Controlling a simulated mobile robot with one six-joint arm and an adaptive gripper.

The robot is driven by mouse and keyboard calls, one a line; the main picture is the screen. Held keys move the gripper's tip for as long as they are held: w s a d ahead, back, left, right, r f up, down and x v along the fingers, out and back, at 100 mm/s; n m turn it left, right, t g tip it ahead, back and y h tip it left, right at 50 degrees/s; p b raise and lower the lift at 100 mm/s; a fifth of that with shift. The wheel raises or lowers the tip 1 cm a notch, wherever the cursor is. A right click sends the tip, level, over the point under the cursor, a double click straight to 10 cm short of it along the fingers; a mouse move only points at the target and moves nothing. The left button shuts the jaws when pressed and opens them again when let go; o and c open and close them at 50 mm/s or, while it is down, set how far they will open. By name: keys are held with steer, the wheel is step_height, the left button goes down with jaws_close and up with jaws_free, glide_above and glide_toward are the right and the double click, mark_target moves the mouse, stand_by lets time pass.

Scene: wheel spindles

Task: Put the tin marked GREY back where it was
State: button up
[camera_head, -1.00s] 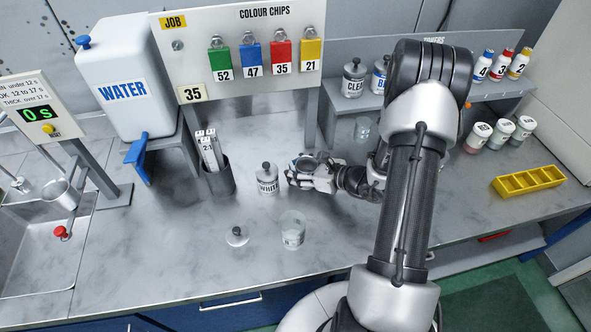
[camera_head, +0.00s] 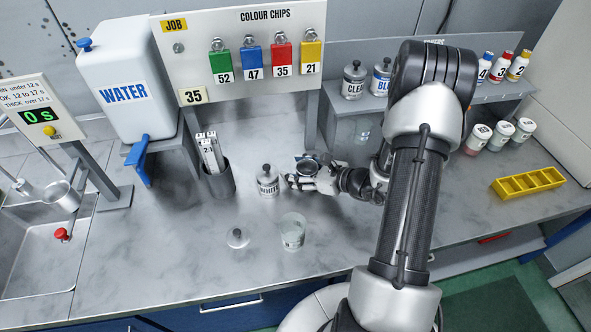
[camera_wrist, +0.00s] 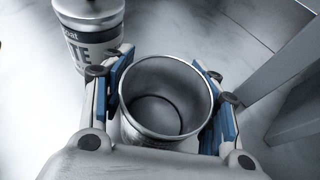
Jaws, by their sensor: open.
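An open, empty-looking metal tin (camera_wrist: 165,137) stands between the fingers of my gripper (camera_wrist: 168,100) in the wrist view. The gripper is open, with a blue pad on each side of the tin. In the head view the tin's rim (camera_head: 308,167) shows at my gripper (camera_head: 303,181), on the bench. Its label is hidden, so I cannot tell if it reads GREY. The lidded WHITE tin (camera_head: 267,181) stands just left of it and shows in the wrist view (camera_wrist: 88,35). A loose lid (camera_head: 237,237) lies on the bench in front.
A clear cup (camera_head: 292,231) stands at the front. A holder with strips (camera_head: 217,180) is left of the WHITE tin. CLEAR (camera_head: 353,82) and BLUE (camera_head: 381,78) tins stand on the back shelf (camera_head: 475,93). A yellow tray (camera_head: 528,183) lies at right.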

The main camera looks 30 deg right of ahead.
steer(key=p+v, duration=0.2)
steer(key=v, duration=0.9)
steer(key=shift+w, duration=0.1)
steer(key=shift+r, duration=0.25)
steer(key=s+a+r+n+g+y, duration=0.1)
steer(key=s+a+r+n+g, duration=0.25)
steer(key=a+r+n, duration=0.4)
steer(key=s+a+r+n+g+y, duration=0.1)
steer(key=s+a+r+n+g, duration=0.1)
steer(key=a+r+n+g, duration=0.5)
steer(key=s+a+r+n+t+h, duration=0.3)
steer(key=s+r+n+h, duration=0.5)
steer(key=s+n, duration=0.3)
steer(key=a+n, duration=0.1)
steer(key=n, duration=0.3)
steer(key=shift+n, duration=0.35)
steer(key=shift+s, duration=0.2)
